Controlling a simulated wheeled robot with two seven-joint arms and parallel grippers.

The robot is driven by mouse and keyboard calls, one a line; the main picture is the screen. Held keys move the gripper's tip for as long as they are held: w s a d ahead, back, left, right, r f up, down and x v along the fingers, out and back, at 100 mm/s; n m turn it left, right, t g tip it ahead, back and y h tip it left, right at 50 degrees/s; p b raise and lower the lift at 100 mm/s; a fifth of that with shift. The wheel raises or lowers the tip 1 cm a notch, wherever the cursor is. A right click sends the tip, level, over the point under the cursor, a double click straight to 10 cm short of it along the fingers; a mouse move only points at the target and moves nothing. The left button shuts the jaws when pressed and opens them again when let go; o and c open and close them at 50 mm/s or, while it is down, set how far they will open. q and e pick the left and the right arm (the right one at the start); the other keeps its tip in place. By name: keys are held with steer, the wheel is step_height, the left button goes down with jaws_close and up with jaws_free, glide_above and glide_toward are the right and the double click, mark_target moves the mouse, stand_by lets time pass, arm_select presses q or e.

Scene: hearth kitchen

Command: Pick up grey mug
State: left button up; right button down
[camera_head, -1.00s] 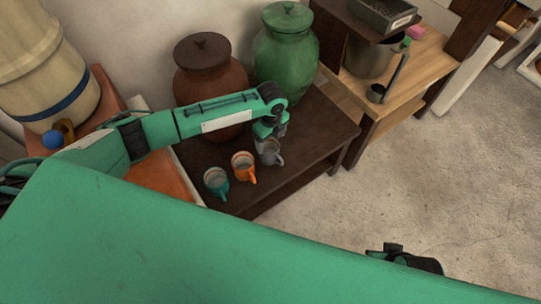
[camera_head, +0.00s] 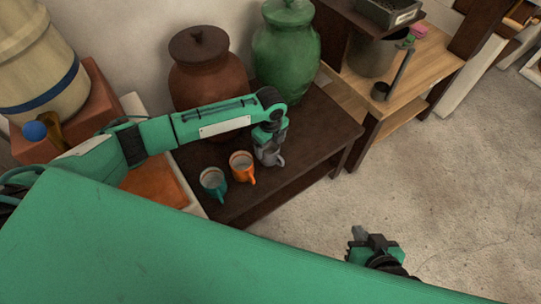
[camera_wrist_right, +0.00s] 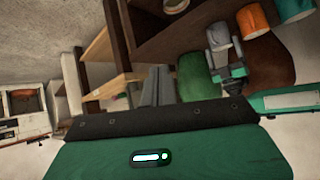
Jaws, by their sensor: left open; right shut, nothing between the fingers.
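The grey mug (camera_head: 278,160) stands on the dark low table at the right end of a row of mugs, partly hidden by my left gripper. My left gripper (camera_head: 268,153) is open and points down at the mug from above. I cannot tell whether its fingers are around the mug or only over it. In the right wrist view the grey mug (camera_wrist_right: 217,36) shows beside the left gripper (camera_wrist_right: 222,58). My right gripper (camera_head: 358,234) is shut and empty, away from the table over the floor; its fingers (camera_wrist_right: 157,85) show in the right wrist view.
An orange mug (camera_head: 242,167) stands close left of the grey one, then a teal mug (camera_head: 214,183). A brown jar (camera_head: 205,75) and a green jar (camera_head: 286,50) stand behind. A wooden shelf (camera_head: 425,75) is to the right. The floor (camera_head: 420,180) is clear.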

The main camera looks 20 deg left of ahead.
arm_select(q)
steer(key=shift+f+b, duration=0.5)
steer(key=shift+f, duration=0.15)
arm_select(e)
steer(key=shift+w+a+r+t+y, duration=0.1)
steer(key=shift+w+a+t+y, duration=0.15)
steer(key=shift+a+t, duration=0.4)
steer(key=shift+w+a+r+t+y, duration=0.15)
steer(key=shift+a+t+y, duration=0.2)
steer(key=shift+a, duration=0.45)
steer(key=shift+f, duration=0.1)
arm_select(q)
steer(key=c, duration=0.8)
